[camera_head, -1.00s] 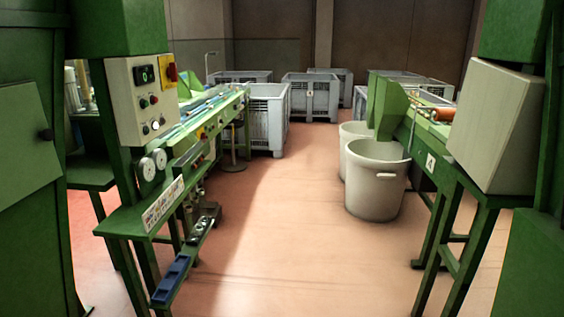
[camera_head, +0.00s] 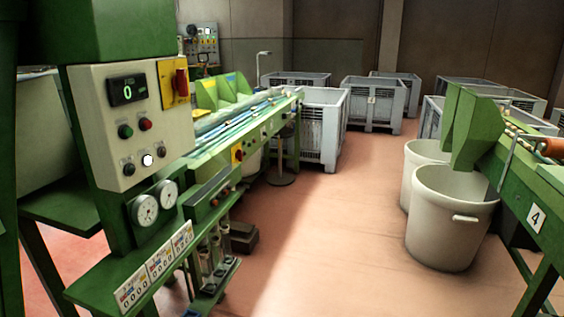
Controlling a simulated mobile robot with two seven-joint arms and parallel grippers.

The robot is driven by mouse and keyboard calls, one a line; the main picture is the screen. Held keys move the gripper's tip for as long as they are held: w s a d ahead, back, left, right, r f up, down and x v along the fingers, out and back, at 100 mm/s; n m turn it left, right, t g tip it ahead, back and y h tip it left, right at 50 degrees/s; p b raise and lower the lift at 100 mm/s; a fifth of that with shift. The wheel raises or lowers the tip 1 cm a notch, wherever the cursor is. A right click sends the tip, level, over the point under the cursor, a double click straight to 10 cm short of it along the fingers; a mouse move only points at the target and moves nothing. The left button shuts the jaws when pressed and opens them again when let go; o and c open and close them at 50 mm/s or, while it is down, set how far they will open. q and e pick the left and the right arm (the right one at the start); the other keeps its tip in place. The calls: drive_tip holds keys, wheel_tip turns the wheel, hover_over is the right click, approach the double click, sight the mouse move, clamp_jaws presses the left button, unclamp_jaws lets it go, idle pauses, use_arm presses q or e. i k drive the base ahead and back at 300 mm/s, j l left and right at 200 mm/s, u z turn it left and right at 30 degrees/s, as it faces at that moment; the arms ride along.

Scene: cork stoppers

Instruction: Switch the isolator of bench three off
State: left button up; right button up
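A yellow plate with a red rotary handle, an isolator (camera_head: 181,83), sits at the upper right of a cream control box (camera_head: 131,120) on the near left green bench (camera_head: 100,285). The red handle looks upright. The box also has a dark display (camera_head: 127,90) showing a green 0, and several buttons, one of them white and bright. No number for this bench is readable. Neither of my grippers is in view.
The right bench carries a 4 label (camera_head: 536,218). A large white bin (camera_head: 450,230) stands beside it, with another behind. Grey crates (camera_head: 374,104) stand at the back. The floor aisle (camera_head: 340,230) between the benches is clear. Two gauges (camera_head: 155,203) hang below the control box.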

sight(239, 154)
drive_tip(key=i+l+u, duration=0.15)
drive_tip(key=i+u, duration=0.15)
drive_tip(key=i+l+u, duration=0.25)
drive_tip(key=i, duration=0.25)
drive_tip(key=i+l+u, duration=0.1)
drive_tip(key=i+l, duration=0.5)
drive_tip(key=i+l+u, duration=0.1)
drive_tip(key=i+l, duration=1.25)
drive_tip(key=i+l+u, duration=0.15)
drive_tip(key=i+l, duration=0.45)
drive_tip(key=l, duration=0.2)
